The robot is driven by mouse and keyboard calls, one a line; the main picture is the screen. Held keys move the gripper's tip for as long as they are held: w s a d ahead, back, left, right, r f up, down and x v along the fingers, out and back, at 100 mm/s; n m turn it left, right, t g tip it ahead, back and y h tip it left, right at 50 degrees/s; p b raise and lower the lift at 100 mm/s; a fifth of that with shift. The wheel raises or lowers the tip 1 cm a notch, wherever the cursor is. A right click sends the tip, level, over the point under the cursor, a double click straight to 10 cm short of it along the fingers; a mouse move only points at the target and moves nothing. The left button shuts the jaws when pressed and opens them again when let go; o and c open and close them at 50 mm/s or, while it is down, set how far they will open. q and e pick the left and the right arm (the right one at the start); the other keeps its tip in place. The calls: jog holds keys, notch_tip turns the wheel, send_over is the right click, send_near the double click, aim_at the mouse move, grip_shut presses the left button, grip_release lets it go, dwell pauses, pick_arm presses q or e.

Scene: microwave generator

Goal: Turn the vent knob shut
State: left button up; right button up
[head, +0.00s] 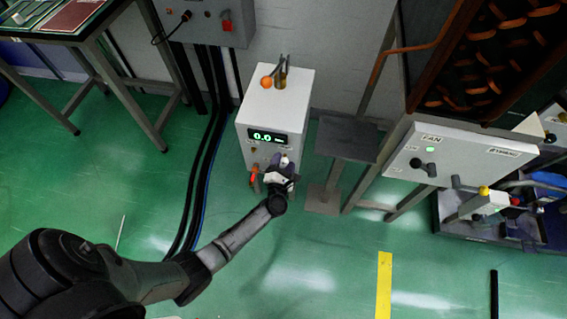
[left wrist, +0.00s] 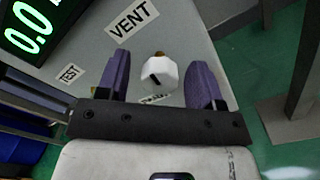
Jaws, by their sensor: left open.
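The vent knob (left wrist: 160,72) is a small white faceted knob with a dark mark on its face, below a VENT label (left wrist: 132,20) in the left wrist view. It sits on the front of a white cabinet (head: 275,107) with a green 0.0 display (head: 267,136). My left gripper (left wrist: 160,85) is open, its two purple fingers on either side of the knob, with a visible gap to each. In the head view my left gripper (head: 281,165) is at the lower front of the cabinet and hides most of the knob. My right gripper is not in view.
A TEST label (left wrist: 69,74) is left of the knob. A grey stand (head: 347,140) and a panel marked FAN (head: 460,160) stand to the right. Black cables (head: 207,160) run along the floor at left. The green floor (head: 330,240) in front is mostly clear.

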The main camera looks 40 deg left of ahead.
pick_arm(q)
jog(key=c, duration=0.9)
jog(key=shift+c, duration=0.2)
